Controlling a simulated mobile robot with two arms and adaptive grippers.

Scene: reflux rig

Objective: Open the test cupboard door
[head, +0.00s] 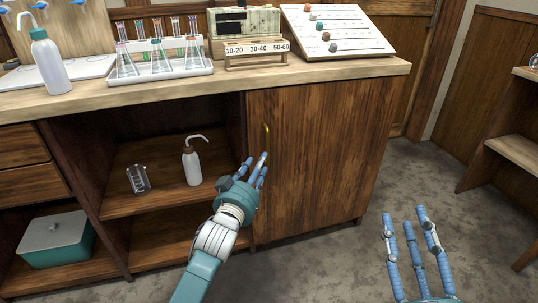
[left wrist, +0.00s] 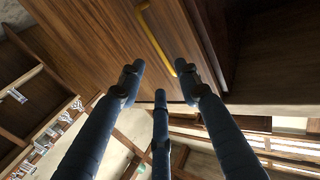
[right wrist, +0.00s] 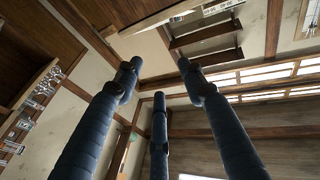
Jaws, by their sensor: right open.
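The test cupboard door (head: 325,165) is brown wood, under the right part of the bench, and looks shut. Its brass bar handle (head: 266,138) stands upright near the door's left edge. My left gripper (head: 257,170) is at the handle's lower end, with its fingers pointing up towards it. In the left wrist view the handle (left wrist: 155,38) lies beyond the spread, empty fingers (left wrist: 160,80); its near end is close to one fingertip, and I cannot tell if they touch. My right gripper (head: 408,225) is open and empty, away from the door at lower right.
Left of the door is an open shelf (head: 165,192) with a wash bottle (head: 192,162) and a small glass item (head: 138,179). Flasks (head: 157,58), a card rack (head: 256,58) and a sloped board (head: 335,32) stand on the bench top (head: 230,82). The floor (head: 430,180) right of the cupboard is clear.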

